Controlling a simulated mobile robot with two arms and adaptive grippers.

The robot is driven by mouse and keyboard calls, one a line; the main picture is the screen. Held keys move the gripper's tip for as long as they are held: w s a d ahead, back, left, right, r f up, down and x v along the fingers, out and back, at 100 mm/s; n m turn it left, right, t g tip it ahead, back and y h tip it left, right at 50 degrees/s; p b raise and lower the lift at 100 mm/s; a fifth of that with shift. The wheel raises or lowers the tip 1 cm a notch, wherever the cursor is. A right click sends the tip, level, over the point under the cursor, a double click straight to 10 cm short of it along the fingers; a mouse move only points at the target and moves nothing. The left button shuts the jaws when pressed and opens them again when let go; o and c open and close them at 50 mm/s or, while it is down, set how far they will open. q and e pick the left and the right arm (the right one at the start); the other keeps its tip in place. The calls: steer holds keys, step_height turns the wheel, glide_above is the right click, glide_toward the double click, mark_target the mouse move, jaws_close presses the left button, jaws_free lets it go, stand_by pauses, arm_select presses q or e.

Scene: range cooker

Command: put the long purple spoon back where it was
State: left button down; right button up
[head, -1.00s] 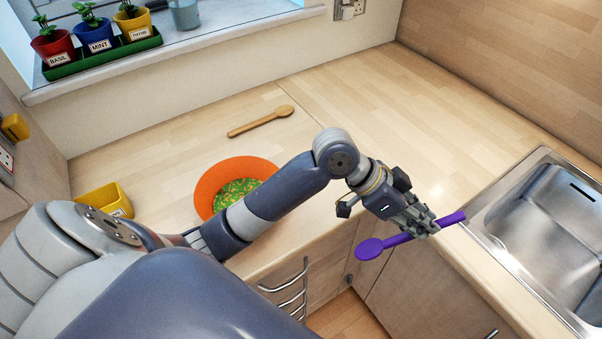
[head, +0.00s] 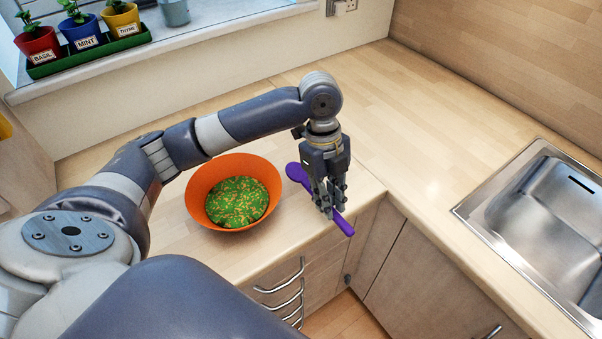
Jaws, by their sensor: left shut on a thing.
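The long purple spoon (head: 297,175) is in the head view, right of the orange bowl, at the front part of the worktop near its inner corner. Its round head points to the upper left and its handle end to the lower right, by the counter edge. My left gripper (head: 331,207) points down and is shut on the spoon's handle. I cannot tell whether the spoon touches the worktop. My right gripper is not in view.
An orange bowl (head: 203,208) with green and yellow contents stands left of the spoon. A metal sink (head: 545,215) is at the right. Potted herbs (head: 85,38) stand on the windowsill. The worktop (head: 430,140) between gripper and sink is clear. Drawers with metal handles are below the front edge.

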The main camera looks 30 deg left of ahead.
mark_target(303, 174)
arm_select(q)
steer(key=w+a+p, duration=0.1)
steer(key=w+a, duration=0.1)
steer(key=a, duration=0.1)
steer(key=w+a, duration=0.2)
steer(key=a, duration=0.2)
steer(key=w+a+f+p, duration=0.1)
steer(key=w+a, duration=0.1)
steer(key=a, duration=0.1)
steer(key=shift+w+a+p, duration=0.25)
steer(key=shift+p, duration=0.05)
step_height(303, 174, down, 3)
steer(key=shift+p, duration=0.7)
steer(key=shift+f, duration=0.35)
steer(key=c, duration=1.5)
jaws_free()
steer(key=shift+c, duration=0.2)
steer(key=shift+a+r+b, duration=0.15)
steer(key=shift+r+b, duration=0.15)
steer(key=shift+r, duration=0.25)
steer(key=b+v, duration=0.2)
steer(key=v, duration=0.9)
steer(key=shift+b, duration=0.4)
steer(key=shift+f, duration=0.1)
